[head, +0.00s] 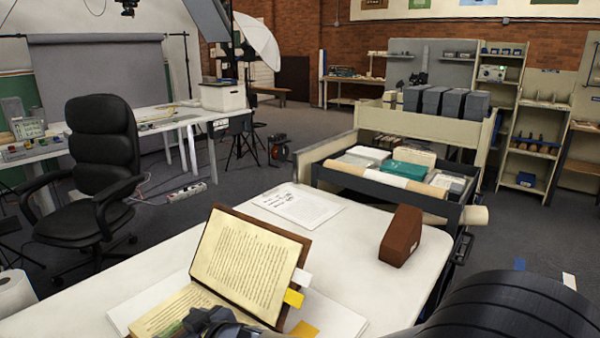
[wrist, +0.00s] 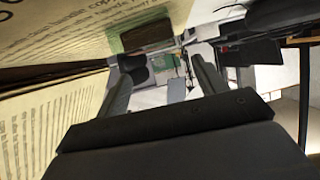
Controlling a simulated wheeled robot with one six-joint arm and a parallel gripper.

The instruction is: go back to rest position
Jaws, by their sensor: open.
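My gripper (wrist: 162,72) is open in the wrist view, its two dark fingers apart with nothing between them. The printed pages of an open book (wrist: 60,110) fill the left of that view, close beside the fingers. In the head view the open book (head: 245,262) has a brown cover and colored tabs, one page side raised and the other lying low. Part of my gripper (head: 212,322) shows at the bottom edge, in front of the lower page; its fingertips are hard to make out there. I cannot tell whether it touches the page.
The white table (head: 160,258) also holds a printed sheet (head: 297,206) and a brown wedge-shaped block (head: 401,236). A cart (head: 390,182) with boxes and a rolled tube stands behind it. A black office chair (head: 103,165) is at left.

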